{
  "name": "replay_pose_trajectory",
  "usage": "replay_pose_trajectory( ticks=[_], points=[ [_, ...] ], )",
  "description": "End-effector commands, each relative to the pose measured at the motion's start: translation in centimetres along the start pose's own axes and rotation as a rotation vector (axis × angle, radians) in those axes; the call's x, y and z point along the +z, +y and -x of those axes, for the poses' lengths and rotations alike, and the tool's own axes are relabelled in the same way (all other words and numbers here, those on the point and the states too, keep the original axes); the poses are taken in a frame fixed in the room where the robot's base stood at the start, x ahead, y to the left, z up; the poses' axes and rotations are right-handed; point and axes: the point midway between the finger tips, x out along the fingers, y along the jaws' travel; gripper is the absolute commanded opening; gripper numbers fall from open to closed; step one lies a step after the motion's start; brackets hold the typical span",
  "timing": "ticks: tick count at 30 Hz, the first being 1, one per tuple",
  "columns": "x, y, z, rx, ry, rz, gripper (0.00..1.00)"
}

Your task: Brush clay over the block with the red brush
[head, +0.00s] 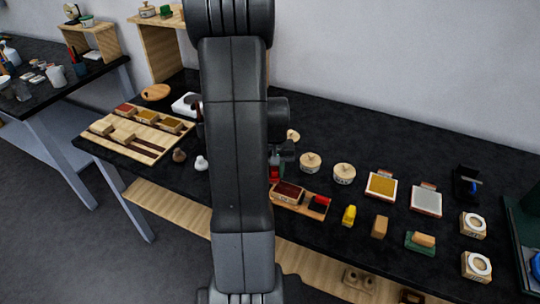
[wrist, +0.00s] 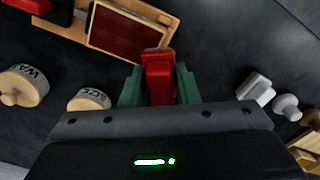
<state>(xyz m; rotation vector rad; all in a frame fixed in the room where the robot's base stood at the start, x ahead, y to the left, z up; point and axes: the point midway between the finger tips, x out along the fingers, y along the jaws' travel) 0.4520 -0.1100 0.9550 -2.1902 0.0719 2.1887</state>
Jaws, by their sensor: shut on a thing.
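My gripper (wrist: 159,86) has green fingers closed on a red piece, which I take to be the red brush (wrist: 159,70). Its far end is over or against the near edge of a block with a dark red face (wrist: 124,33); I cannot tell if they touch. The block lies in a wooden tray (wrist: 158,17). In the head view the dark red block (head: 287,192) sits in the tray just right of my arm, and my arm hides part of the gripper and brush. Clay cannot be told apart from the dark red face.
A red-and-black piece (head: 319,204) sits at the tray's right end. Two round lidded pots (head: 310,162) (head: 344,173) stand behind it. A yellow piece (head: 349,215), framed panels (head: 381,187) and white-ringed blocks (head: 474,224) spread to the right. A wooden board with blocks (head: 140,132) lies left.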

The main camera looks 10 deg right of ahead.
Motion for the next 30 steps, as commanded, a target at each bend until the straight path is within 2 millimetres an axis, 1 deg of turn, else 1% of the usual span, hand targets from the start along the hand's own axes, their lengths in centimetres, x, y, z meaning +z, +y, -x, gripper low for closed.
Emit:
replay_pose_trajectory(
  ticks=[1, 3, 15, 18, 30],
  points=[
    [0.1, 0.0, 0.7, 0.000, -0.002, -0.001, 0.07],
    [0.1, 0.0, 1.3, 0.000, -0.002, 0.000, 0.07],
    [0.0, -0.2, 4.9, 0.000, -0.002, 0.000, 0.07],
    [0.0, -0.2, 5.5, 0.000, -0.003, 0.000, 0.07],
    [0.0, -0.2, 5.7, 0.000, -0.003, 0.000, 0.07]
  ],
)
